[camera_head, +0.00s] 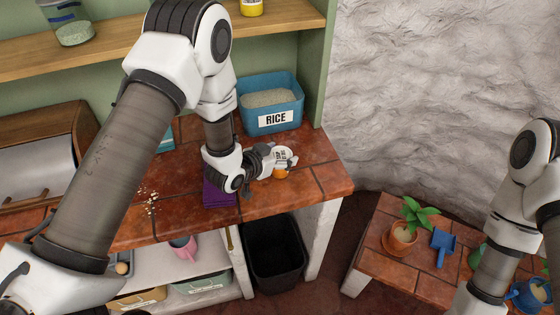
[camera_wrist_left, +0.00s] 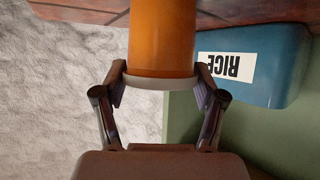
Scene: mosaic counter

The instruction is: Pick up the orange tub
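The orange tub (camera_head: 281,174) stands on the tiled counter near its right front, largely covered by my left gripper (camera_head: 284,159) in the head view. In the left wrist view, which is upside down, the tub (camera_wrist_left: 162,40) fills the space between the two fingers of my left gripper (camera_wrist_left: 161,75). A pale grey rim (camera_wrist_left: 160,84) crosses its upper end. One finger is close on each side of the tub. I cannot tell whether the pads press on it. My right arm is at the right edge of the head view, with its gripper out of the picture.
A blue rice bin (camera_head: 270,104) stands just behind the tub. A purple cloth (camera_head: 219,194) lies left of my gripper. A black bin (camera_head: 274,254) stands below the counter.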

